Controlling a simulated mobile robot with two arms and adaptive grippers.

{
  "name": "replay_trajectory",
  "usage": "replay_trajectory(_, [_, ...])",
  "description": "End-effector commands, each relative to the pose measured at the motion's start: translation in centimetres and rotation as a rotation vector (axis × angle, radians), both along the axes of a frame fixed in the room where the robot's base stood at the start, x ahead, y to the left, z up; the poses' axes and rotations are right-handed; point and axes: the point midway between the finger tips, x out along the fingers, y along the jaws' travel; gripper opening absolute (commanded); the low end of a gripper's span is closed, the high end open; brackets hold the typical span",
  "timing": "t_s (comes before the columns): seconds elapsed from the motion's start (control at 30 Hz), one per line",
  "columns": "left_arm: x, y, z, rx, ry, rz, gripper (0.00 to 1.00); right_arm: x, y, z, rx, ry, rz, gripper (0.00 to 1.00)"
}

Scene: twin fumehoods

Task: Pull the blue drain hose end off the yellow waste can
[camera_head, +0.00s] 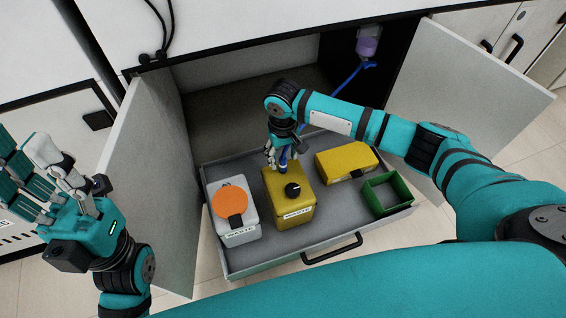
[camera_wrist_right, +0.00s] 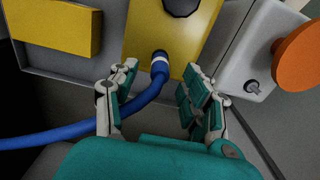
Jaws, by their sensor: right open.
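The yellow waste can (camera_head: 291,213) stands in the middle of the pulled-out drawer; its yellow top also shows in the right wrist view (camera_wrist_right: 197,42). The blue drain hose end (camera_wrist_right: 158,72), with a pale collar, sits in the port at the edge of the can's top. The hose bends away to the lower left of that view. My right gripper (camera_head: 279,158) is over the can's back edge. In the wrist view its open fingers (camera_wrist_right: 160,82) stand on either side of the hose, not closed on it. My left gripper (camera_head: 40,170) is open and empty, away at the left.
A white waste can (camera_head: 249,222) with an orange lid (camera_head: 231,196) is left of the yellow can. A lying yellow container (camera_head: 345,160) and green bin (camera_head: 388,194) are right. Cabinet doors (camera_head: 150,185) (camera_head: 465,100) flank the drawer (camera_head: 290,262). A bottle (camera_head: 368,42) hangs behind.

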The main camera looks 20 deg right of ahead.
Motion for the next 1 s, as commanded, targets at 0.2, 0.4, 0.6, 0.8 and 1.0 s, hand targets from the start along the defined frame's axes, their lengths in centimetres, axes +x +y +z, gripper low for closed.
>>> replay_trajectory(0.2, [0.3,-0.1,0.5,0.002,-0.038,0.003,0.40,0.0,0.0,-2.0,0.000,0.000,0.001,0.48])
replay_trajectory(0.4, [0.4,-0.1,0.8,0.003,-0.042,0.002,0.40,0.0,0.0,-2.1,0.001,-0.001,0.001,0.48])
replay_trajectory(0.6, [0.4,-0.1,0.8,0.003,-0.042,0.002,0.40,0.0,0.0,-2.1,0.000,0.000,0.001,0.39])
replay_trajectory(0.8, [0.4,-0.1,0.8,0.004,-0.042,0.002,0.40,0.0,0.0,-2.1,0.000,0.000,0.000,0.13])
replay_trajectory(1.0, [0.3,-0.1,0.8,0.003,-0.042,0.002,0.40,0.0,0.0,-2.1,0.000,-0.001,0.000,0.17])
